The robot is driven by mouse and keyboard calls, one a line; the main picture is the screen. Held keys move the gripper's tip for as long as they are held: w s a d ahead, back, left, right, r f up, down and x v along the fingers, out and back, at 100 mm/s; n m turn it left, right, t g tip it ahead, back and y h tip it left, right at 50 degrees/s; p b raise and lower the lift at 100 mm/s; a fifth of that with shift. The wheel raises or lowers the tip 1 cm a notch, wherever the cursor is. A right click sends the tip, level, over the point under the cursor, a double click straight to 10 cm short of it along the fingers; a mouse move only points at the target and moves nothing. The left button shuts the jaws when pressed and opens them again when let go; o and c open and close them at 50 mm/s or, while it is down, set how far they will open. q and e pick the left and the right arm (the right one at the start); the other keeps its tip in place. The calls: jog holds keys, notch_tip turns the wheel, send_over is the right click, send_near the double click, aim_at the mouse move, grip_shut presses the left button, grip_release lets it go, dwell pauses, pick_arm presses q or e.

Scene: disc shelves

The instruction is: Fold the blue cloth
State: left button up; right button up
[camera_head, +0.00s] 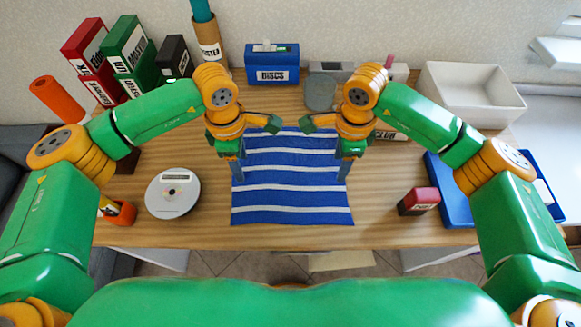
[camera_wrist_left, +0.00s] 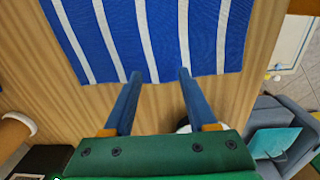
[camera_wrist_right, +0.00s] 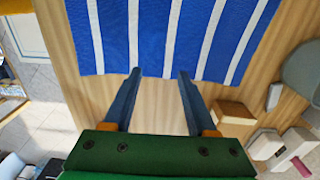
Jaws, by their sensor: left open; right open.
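The blue cloth (camera_head: 290,190) with white stripes lies flat and spread on the wooden table, in front of my body. Its near edge is close to the table's front edge. My left gripper (camera_head: 237,178) is open over the cloth's left edge, and my right gripper (camera_head: 345,172) is open over its right edge. In the left wrist view the open fingers (camera_wrist_left: 158,73) reach the cloth's edge (camera_wrist_left: 150,35). In the right wrist view the fingers (camera_wrist_right: 160,73) also reach the edge of the cloth (camera_wrist_right: 165,35). No cloth is visibly pinched, and I cannot tell whether the fingertips touch it.
A red-topped box (camera_head: 418,201) and a blue tray (camera_head: 447,190) are at right. Binders (camera_head: 128,55), a blue disc box (camera_head: 271,65) and a white bin (camera_head: 470,95) line the back. Bare table flanks the cloth.

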pick_arm(q)
jog(key=shift+w+f, duration=0.15)
jog(key=shift+f, duration=0.5)
pick_arm(e)
jog(key=shift+w+f, duration=0.15)
jog(key=shift+f, duration=0.55)
pick_arm(q)
jog(key=shift+w+f, duration=0.3)
jog(key=shift+f, duration=0.1)
pick_arm(e)
jog(key=shift+w+f, duration=0.25)
jog(key=shift+f, duration=0.15)
pick_arm(q)
jog(key=shift+s+r, duration=0.1)
jog(key=shift+s, duration=0.05)
pick_arm(e)
jog(key=shift+s+r, duration=0.1)
jog(key=shift+s, duration=0.05)
